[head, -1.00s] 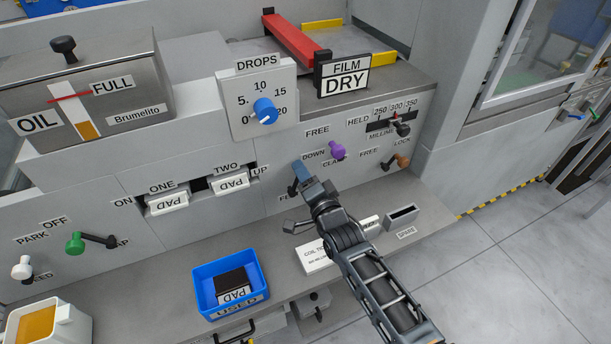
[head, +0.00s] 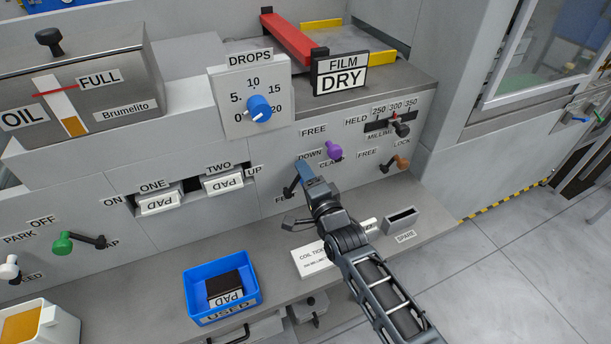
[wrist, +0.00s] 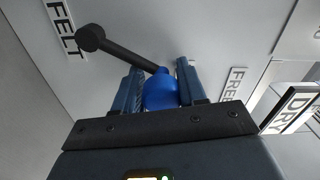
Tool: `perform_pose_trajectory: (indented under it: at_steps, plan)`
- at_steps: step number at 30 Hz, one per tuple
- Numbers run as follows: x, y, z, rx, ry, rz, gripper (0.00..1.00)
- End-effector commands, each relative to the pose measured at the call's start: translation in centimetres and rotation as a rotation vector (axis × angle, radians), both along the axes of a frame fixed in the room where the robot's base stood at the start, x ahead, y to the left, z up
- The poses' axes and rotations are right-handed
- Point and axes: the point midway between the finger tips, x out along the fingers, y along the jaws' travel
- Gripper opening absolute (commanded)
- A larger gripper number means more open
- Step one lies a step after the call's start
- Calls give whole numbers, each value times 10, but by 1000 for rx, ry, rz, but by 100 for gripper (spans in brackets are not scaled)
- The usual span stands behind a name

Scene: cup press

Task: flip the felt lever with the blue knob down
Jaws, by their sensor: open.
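The felt lever is a short black arm (wrist: 130,52) with a round pivot end near the FELT label and a blue knob (wrist: 161,93) at its other end. In the wrist view the knob sits between the two blue fingers of my gripper (wrist: 158,68). My gripper is open, with a finger on each side of the knob; I cannot tell whether either touches it. In the head view my gripper (head: 304,171) is at the panel just below the DOWN label. The lever's dark pivot end (head: 289,193) shows to its lower left, and the knob is hidden there.
A purple knob (head: 334,150) is close to the upper right of my gripper, and an orange-brown knob (head: 403,162) lies further right. The DROPS dial (head: 259,108) is above left. A blue bin (head: 222,318) stands on the ledge below left.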

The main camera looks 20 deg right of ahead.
Motion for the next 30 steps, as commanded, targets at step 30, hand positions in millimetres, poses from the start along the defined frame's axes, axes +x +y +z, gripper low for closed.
perform_pose_trajectory:
  at_steps: [30]
  plan:
    - [-66,3,2,-1,0,4,61]
